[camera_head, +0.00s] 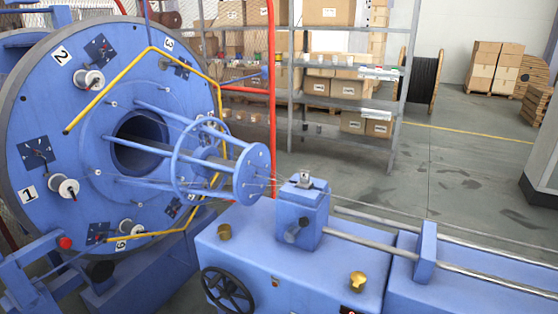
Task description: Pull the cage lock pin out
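The strander's big blue cage disc (100,165) stands at the left, with numbered plates and several small bobbins on its face. A red knob (65,243) sits on the blue frame by the disc's lower left edge. It may be the head of the cage lock pin, but I cannot tell for sure, and no pin shaft shows. A dark round part (99,270) sits just right of and below it. Neither of my grippers is in view.
A yellow bent rail (150,50) crosses in front of the disc. A blue bed with a black handwheel (228,290), brass knobs (358,281) and a die block (302,210) fills the lower middle. Shelves with boxes (330,85) stand behind; the floor at right is largely open.

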